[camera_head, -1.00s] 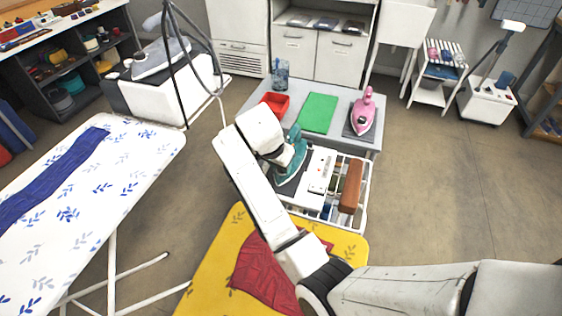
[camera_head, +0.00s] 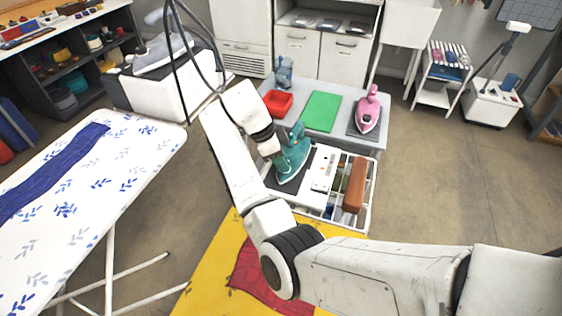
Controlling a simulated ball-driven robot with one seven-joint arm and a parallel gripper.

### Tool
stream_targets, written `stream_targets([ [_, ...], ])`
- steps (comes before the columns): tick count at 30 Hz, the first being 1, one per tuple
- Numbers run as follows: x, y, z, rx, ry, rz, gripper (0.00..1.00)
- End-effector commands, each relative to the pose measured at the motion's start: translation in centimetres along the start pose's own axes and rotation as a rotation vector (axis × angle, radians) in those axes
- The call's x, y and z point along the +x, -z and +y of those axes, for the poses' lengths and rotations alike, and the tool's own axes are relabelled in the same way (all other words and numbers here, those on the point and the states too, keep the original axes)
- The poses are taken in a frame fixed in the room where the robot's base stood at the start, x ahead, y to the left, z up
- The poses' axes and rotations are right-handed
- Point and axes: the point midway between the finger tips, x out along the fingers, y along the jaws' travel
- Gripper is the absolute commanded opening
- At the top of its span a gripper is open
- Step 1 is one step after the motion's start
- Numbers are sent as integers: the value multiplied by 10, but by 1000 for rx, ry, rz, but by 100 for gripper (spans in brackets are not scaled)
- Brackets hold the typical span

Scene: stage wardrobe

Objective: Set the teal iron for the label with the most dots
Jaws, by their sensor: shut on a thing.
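The teal iron (camera_head: 293,158) is right of my wrist, over a dark pad (camera_head: 296,188) at the left of the white rack. My gripper (camera_head: 274,157) is shut on the teal iron at its left side; its fingertips are mostly hidden by my wrist, and I cannot tell which part they hold. I cannot tell whether the iron rests on the pad or is raised. A white panel (camera_head: 323,170) with small dark marks lies to the right of the iron; the marks are too small to read. No label dots can be made out.
A grey table (camera_head: 345,138) behind carries a red tray (camera_head: 278,103), a green mat (camera_head: 322,111) and a pink iron (camera_head: 368,110). A brown block (camera_head: 355,185) lies in the white rack (camera_head: 371,200). A patterned ironing board (camera_head: 100,170) stands left.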

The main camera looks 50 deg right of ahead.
Motion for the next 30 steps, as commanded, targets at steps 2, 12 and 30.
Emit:
stream_targets([
  [2,1,0,-1,36,-16,0,1],
  [12,0,0,-2,122,-50,0,1],
  [30,0,0,-2,128,-53,0,47],
])
